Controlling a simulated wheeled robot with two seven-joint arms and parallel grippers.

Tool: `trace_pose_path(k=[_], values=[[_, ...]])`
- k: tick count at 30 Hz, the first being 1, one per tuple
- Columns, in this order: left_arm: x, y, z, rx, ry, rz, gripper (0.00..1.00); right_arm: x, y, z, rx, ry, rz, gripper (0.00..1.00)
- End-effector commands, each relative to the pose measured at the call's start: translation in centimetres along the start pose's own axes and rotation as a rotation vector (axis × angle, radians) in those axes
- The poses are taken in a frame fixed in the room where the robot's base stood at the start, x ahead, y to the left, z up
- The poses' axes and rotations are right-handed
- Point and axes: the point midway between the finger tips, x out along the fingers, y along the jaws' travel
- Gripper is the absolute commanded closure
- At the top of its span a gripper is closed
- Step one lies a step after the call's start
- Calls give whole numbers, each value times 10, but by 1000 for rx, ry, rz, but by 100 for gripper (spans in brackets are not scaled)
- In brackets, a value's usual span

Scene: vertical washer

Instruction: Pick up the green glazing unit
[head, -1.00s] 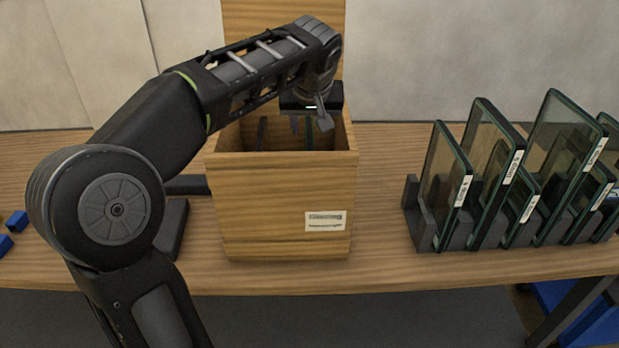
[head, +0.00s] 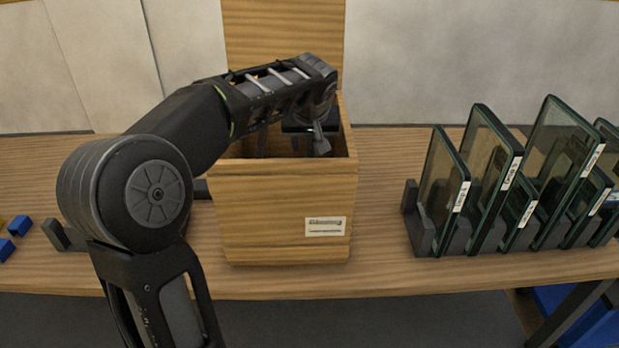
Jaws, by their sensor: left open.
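Several glazing units with dark edges and greenish glass stand upright in a dark rack (head: 418,228) at the right. They include a front-left glazing unit (head: 440,188) and a tall glazing unit (head: 560,150), each with a white label. I cannot tell which one is the green unit. My left gripper (head: 308,145) is at the open top of the wooden box, its fingers pointing down inside. It is open, and the box wall and my wrist partly hide it. Nothing is visible in its grip. My right gripper is not in view.
The wooden box (head: 285,215) with a white label stands mid-table, its tall back panel (head: 283,40) behind it. Small blue blocks (head: 20,226) lie at the far left. The wooden table (head: 380,180) is clear between box and rack.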

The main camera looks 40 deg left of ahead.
Motion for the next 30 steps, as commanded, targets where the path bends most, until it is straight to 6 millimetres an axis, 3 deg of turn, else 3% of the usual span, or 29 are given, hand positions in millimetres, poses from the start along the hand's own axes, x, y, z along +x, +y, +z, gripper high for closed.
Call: trace_pose_path(k=[6, 23, 30], values=[[18, 0, -1, 0, 1, 0, 56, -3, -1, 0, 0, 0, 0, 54], [18, 0, 0, 0, 1, 1, 56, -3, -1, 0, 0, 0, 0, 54], [18, 0, 0, 0, 1, 1, 76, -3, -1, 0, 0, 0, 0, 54]])
